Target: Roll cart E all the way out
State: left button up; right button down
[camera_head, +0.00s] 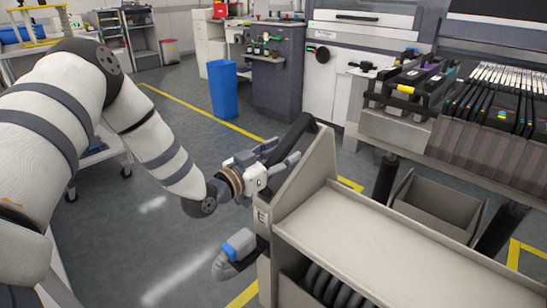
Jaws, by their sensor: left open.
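Cart E (335,228) is a beige trolley at the lower right, with a flat shelf and a letter E on its near post. A black handle (296,128) arches at its upper left end. My left gripper (281,156) is open beside this handle, its fingers pointing toward the handle and side panel. I cannot tell whether they touch. A grey part with a blue top (233,252) sticks out low on the cart's left side. The cart's wheels are out of view. My right gripper is not in view.
A machine with loaded feeders (490,110) stands behind the cart on the right. An open bin (437,205) sits below the feeders. A blue bin (223,88) stands farther back. Grey floor (125,220) with yellow lines is open to the cart's left.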

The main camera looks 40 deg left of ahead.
pick_arm(q)
jog(key=s+a, duration=0.1)
jog(key=s, duration=1)
jog(key=shift+s, duration=0.3)
